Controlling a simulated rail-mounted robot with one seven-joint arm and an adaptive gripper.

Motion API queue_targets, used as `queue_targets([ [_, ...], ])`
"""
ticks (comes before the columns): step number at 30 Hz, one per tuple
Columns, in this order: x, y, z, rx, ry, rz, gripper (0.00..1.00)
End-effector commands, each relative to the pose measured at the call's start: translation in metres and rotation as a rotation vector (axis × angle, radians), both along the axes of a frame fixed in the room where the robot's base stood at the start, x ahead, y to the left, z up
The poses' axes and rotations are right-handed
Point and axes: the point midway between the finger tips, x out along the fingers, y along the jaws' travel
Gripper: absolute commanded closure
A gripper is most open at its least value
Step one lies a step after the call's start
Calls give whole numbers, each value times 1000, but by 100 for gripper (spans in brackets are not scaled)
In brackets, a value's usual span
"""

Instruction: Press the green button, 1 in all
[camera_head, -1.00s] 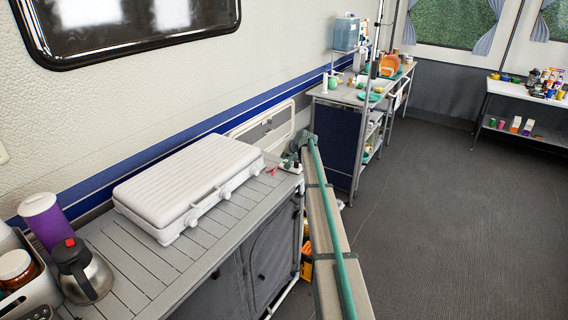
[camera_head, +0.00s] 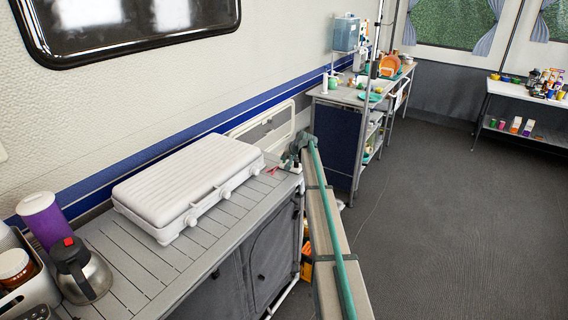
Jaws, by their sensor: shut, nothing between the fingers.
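My arm reaches away from the lower middle of the head view, with a teal line along it. My gripper (camera_head: 290,161) is at its far end, small, above the far right corner of the grey slatted counter. It is shut and empty. A small pale object (camera_head: 291,168) lies on the counter right at the fingertips, partly covered by them. I cannot tell whether they touch. No green button can be made out; the gripper hides part of that corner.
A closed white case (camera_head: 188,187) lies on the counter (camera_head: 150,255), left of the gripper. A steel jug (camera_head: 82,270) and purple cup (camera_head: 45,218) stand nearer. A small red item (camera_head: 272,170) lies beside the gripper. A cluttered shelf unit (camera_head: 336,140) stands beyond. The floor at right is clear.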

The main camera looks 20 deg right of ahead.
Motion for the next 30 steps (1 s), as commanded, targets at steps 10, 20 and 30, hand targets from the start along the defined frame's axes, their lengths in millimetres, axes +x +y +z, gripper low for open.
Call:
queue_targets([
  [10, 0, 0, -4, 0, 0, 0, 100],
  [20, 0, 0, -4, 0, 0, 0, 100],
  [30, 0, 0, 10, 0, -1, -1, 100],
])
